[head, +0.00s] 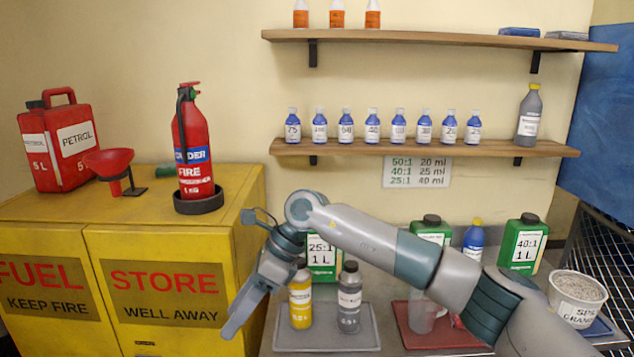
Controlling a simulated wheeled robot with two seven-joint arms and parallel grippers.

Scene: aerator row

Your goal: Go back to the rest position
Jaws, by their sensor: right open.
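My right arm comes in from the lower right, bends at the wrist and hangs down toward the lower left. My right gripper (245,308) is open, with nothing seen between its fingers. It points down in front of the gap between the yellow cabinet (170,245) and the bench, just left of a yellow bottle (301,298). A grey bottle (349,298) stands beside that one on a grey tray (372,332). The arm partly hides a green 25:1 can (322,258) and a clear jug (421,314). My left gripper is not in view.
On the cabinet stand a petrol can (62,140), a red funnel (108,161) and a fire extinguisher (192,150). On the bench are a red tray (406,331), a 40:1 can (524,243) and a granules tub (577,295). A shelf (420,148) holds several small blue bottles.

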